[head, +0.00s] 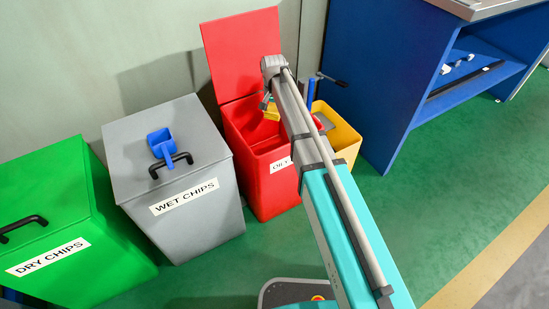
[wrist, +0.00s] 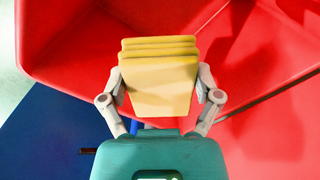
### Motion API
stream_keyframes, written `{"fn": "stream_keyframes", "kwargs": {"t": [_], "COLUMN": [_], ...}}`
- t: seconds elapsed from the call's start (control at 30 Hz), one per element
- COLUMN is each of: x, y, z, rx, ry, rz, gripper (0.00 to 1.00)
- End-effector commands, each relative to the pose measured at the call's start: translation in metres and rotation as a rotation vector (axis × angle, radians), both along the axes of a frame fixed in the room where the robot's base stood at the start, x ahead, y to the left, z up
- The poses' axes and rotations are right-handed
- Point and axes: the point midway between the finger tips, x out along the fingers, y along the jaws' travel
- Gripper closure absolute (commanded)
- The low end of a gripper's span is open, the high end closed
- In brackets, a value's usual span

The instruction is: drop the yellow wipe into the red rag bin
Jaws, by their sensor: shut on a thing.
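The yellow wipe (wrist: 160,85) is a folded, layered pad. In the wrist view my gripper (wrist: 160,80) is shut on it, with one finger on each side. In the head view the wipe (head: 272,112) shows small beside my arm, over the opening of the red rag bin (head: 258,150). The bin's red lid stands open against the wall, and its label is partly hidden by my arm. Red bin walls (wrist: 70,50) surround the upper part of the wrist view. The head view hides most of my gripper (head: 268,104) behind the arm.
A grey wet chips bin (head: 185,215) with a blue scoop (head: 161,145) on its lid stands left of the red bin. A green dry chips bin (head: 70,225) is further left. A yellow bin (head: 343,135) and a blue bench (head: 385,80) are right.

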Motion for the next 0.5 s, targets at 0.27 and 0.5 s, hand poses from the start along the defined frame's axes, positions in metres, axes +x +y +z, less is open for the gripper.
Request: {"fn": "stream_keyframes", "kwargs": {"t": [0.27,0.5], "x": [0.0,0.0], "y": [0.0,0.0], "z": [-0.024,-0.03], "rx": [0.0,0.0], "ry": [0.0,0.0], "rz": [0.0,0.0], "gripper": [0.57,0.57]}}
